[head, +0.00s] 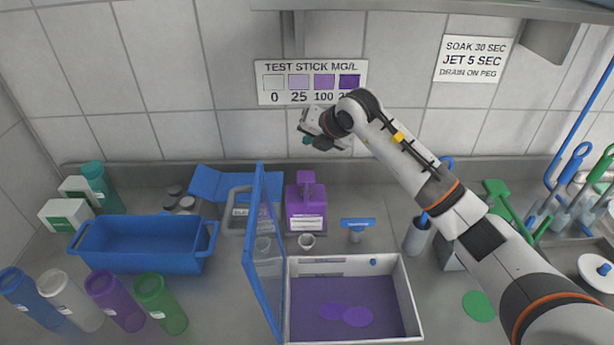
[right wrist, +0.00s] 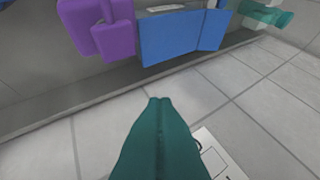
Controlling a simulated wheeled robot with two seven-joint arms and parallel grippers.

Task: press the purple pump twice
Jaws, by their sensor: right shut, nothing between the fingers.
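The purple pump (head: 306,210) stands upright at the back of the counter, with a pale label on its front and a purple head on top. It also shows at the top left of the right wrist view (right wrist: 100,35), partly cut off. My right gripper (head: 316,143) is above and slightly to the right of the pump, in front of the tiled wall and apart from the pump. Its teal fingers (right wrist: 159,100) are together with nothing between them. My left gripper is not in view.
A blue-framed open lid (head: 262,255) rises left of the pump, on a white box with a purple floor (head: 400,300). A blue tub (head: 140,258) is left. Green and blue brushes stand right.

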